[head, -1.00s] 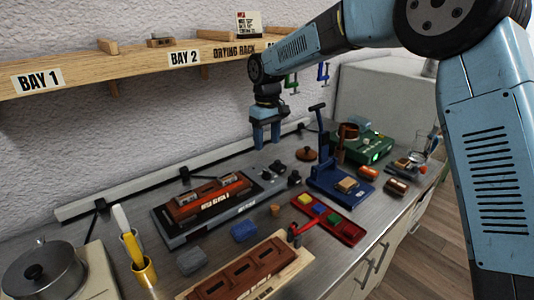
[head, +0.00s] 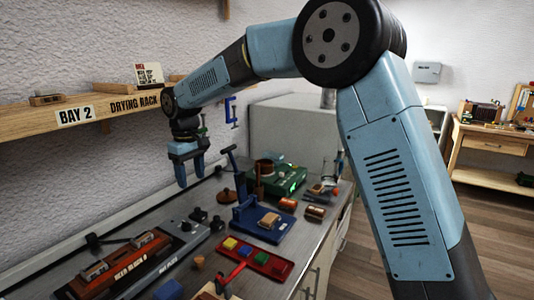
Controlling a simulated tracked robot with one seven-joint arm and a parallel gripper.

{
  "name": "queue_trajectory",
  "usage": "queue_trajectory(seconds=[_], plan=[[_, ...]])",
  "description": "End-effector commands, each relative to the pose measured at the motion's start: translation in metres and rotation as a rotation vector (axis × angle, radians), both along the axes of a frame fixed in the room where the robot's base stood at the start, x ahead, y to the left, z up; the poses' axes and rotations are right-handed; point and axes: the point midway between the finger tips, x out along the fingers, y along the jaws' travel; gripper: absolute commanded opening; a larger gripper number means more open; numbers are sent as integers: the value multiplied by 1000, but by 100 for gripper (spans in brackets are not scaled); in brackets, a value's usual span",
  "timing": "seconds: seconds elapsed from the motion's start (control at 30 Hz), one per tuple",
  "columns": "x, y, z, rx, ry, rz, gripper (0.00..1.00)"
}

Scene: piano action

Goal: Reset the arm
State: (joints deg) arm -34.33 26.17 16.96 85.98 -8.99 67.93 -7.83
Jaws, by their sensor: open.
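My gripper (head: 190,179) hangs below my blue arm in the head view, fingers pointing down. It is open, and nothing shows between its fingers. It is above the back part of the metal workbench (head: 200,256), in front of the wall and below the drying rack shelf (head: 100,108). My arm reaches in from the right, and its large links cover the right middle of the view.
A blue press (head: 256,222), a green device (head: 290,180), a red tray (head: 265,262) with coloured blocks and a dark red-brown fixture (head: 125,268) stand on the bench. Floor (head: 472,225) and a wooden table (head: 490,140) show at right.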

Motion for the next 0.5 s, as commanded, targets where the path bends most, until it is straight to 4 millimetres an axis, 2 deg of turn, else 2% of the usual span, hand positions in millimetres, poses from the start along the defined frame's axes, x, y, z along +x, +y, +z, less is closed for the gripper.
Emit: queue_trajectory(seconds=[0.03,0.2,0.5], plan=[[3,-19,13,4,-16,-28,58],[3,-82,45,19,-63,-126,58],[-15,-192,89,50,-142,-303,58]])
